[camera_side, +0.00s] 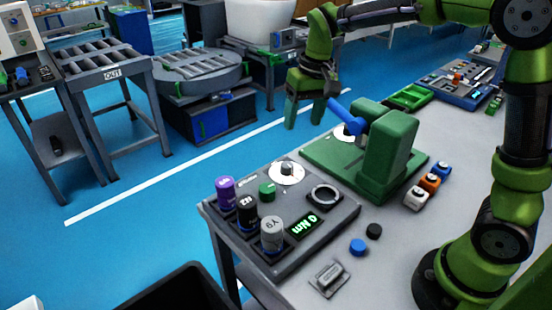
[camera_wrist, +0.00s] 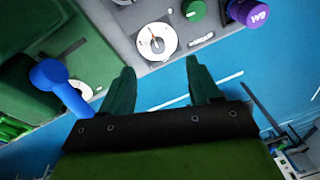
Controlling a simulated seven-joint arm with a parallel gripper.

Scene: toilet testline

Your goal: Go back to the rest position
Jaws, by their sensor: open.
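My gripper (camera_side: 305,112) hangs in the upper middle of the side view, fingers pointing down. It is open and empty, above and behind the grey test panel (camera_side: 340,222) and to the left of the green fixture (camera_side: 388,150). In the wrist view the two green fingers of my gripper (camera_wrist: 154,90) stand apart with only blue floor and a panel edge between them. A blue handle (camera_side: 346,115) sticks out of the green fixture, close to the right of the fingers. It also shows at the left of the wrist view (camera_wrist: 62,88).
Purple (camera_side: 226,190), black (camera_side: 247,212) and grey (camera_side: 272,235) cylinders stand on the panel, beside a white dial (camera_side: 287,172). Several small blocks (camera_side: 429,183) sit right of the fixture. Blue floor lies beyond the table edge.

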